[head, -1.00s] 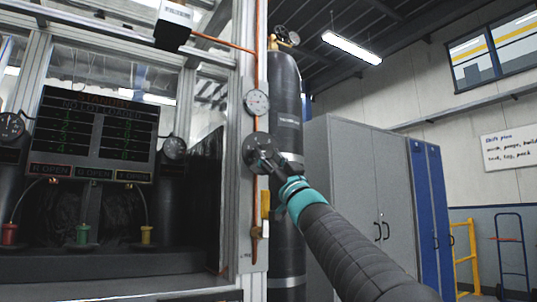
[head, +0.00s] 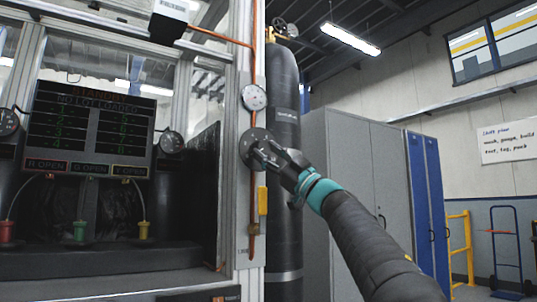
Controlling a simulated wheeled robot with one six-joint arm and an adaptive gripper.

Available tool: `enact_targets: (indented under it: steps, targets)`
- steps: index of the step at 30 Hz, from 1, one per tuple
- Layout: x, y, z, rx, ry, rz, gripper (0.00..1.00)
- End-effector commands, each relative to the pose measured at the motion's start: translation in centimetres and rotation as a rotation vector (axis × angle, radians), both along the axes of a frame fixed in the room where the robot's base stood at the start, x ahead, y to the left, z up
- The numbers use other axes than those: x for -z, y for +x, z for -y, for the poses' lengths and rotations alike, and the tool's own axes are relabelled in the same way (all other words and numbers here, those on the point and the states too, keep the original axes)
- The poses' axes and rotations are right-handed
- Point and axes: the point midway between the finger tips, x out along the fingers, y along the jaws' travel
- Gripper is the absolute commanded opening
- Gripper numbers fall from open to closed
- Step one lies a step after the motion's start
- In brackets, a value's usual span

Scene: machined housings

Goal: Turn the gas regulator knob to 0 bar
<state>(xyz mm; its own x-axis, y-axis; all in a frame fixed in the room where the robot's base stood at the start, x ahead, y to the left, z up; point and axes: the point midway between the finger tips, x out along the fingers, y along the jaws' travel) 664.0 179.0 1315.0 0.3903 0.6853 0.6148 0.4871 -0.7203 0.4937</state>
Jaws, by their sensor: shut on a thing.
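The gas regulator knob (head: 252,147) is a dark grey disc on the aluminium post, right of the glazed cabinet in the head view. My gripper (head: 262,155) reaches it from the lower right and is shut on it, with the fingers at its front right part. The fingers hide part of the knob. A round white pressure gauge (head: 254,97) sits just above the knob on the same post. Its dial is too small to read.
A copper pipe (head: 252,213) runs down the post past a yellow valve handle (head: 262,200). A dark gas cylinder (head: 284,110) stands right behind the post. The cabinet's display (head: 90,128) reads STANDBY. Grey lockers (head: 345,160) stand at the right.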

Motion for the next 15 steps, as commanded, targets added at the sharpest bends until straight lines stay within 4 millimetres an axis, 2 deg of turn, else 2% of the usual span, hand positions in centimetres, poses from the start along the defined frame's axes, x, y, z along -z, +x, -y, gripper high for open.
enact_targets:
  steps: [7,8,9,10,15]
  targets:
    - [-0.14,-0.04,0.03,0.001,0.002,0.001,0.07]
    - [-0.14,-0.04,0.03,0.001,0.002,0.001,0.49]
    - [-0.14,-0.04,0.03,0.001,0.002,0.001,0.59]
    - [-0.13,-0.04,0.03,0.001,0.002,0.001,0.66]
    - [-0.09,-0.03,0.02,0.001,0.002,0.0,0.67]
